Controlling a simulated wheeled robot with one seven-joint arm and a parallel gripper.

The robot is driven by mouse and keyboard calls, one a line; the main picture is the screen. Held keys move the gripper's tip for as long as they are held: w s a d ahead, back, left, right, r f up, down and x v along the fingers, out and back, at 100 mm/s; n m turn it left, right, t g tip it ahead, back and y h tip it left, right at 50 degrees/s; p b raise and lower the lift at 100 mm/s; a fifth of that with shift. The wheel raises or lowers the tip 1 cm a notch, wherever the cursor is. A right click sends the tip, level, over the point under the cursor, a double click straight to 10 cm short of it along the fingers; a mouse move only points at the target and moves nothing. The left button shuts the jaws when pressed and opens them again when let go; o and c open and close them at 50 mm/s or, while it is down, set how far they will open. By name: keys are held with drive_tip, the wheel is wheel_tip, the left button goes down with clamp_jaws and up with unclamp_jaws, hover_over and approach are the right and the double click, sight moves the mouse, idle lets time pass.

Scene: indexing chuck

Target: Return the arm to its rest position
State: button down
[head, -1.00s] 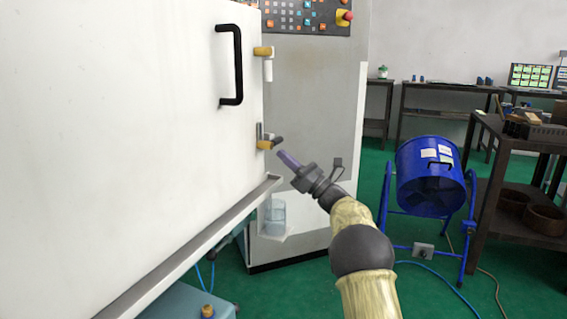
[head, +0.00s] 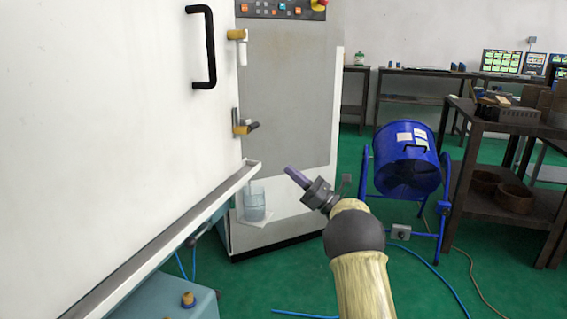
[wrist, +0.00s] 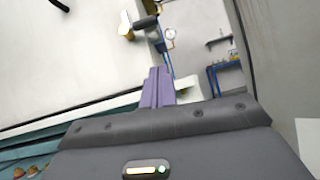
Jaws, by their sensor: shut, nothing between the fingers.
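My gripper (head: 290,172) is at the end of my arm in the middle of the head view, with its purple fingers together and nothing between them. It points up and left toward the white machine door (head: 95,110), apart from it. In the wrist view the closed fingers (wrist: 157,75) point away from the camera. A yellow and black latch (head: 243,128) at the door's right edge lies up and left of the fingertips. The latch also shows near the top of the wrist view (wrist: 140,24). The black door handle (head: 203,48) is higher up.
A metal ledge (head: 165,235) runs along the door's lower edge. The grey control cabinet (head: 287,110) stands behind my gripper. A blue drum (head: 408,160) on a stand and a dark shelf table (head: 500,155) are to the right. Open green floor (head: 440,285) lies at lower right.

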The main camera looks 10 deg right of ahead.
idle(0.3)
drive_tip(key=w+d+r+m+t+h+p, duration=0.15)
drive_tip(key=m+t+h, duration=0.25)
drive_tip(key=m+h, duration=0.4)
drive_tip(key=w+d+r+m+t+h+p, duration=0.1)
drive_tip(key=d+r+m+t+h+p, duration=0.25)
drive_tip(key=m, duration=0.65)
drive_tip(key=s+d+f+m+g+h+p, duration=0.2)
drive_tip(key=s+f+m+g+h+p, duration=0.25)
drive_tip(key=m+h, duration=0.6)
drive_tip(key=s+a+f+m+g+p, duration=0.2)
drive_tip(key=s+f+m+g, duration=0.3)
drive_tip(key=s, duration=0.7)
drive_tip(key=s+a+f+m+g+p, duration=0.15)
drive_tip(key=s+m+g, duration=0.25)
drive_tip(key=s+m, duration=0.55)
drive_tip(key=s+a+f+m+g+p, duration=0.1)
drive_tip(key=s+f+m+g+p, duration=0.2)
drive_tip(key=s, duration=1.1)
wheel_tip(320, 180, up, 38)
drive_tip(key=g+p, duration=0.1)
drive_tip(key=p, duration=3.5)
drive_tip(key=shift+y, duration=0.4)
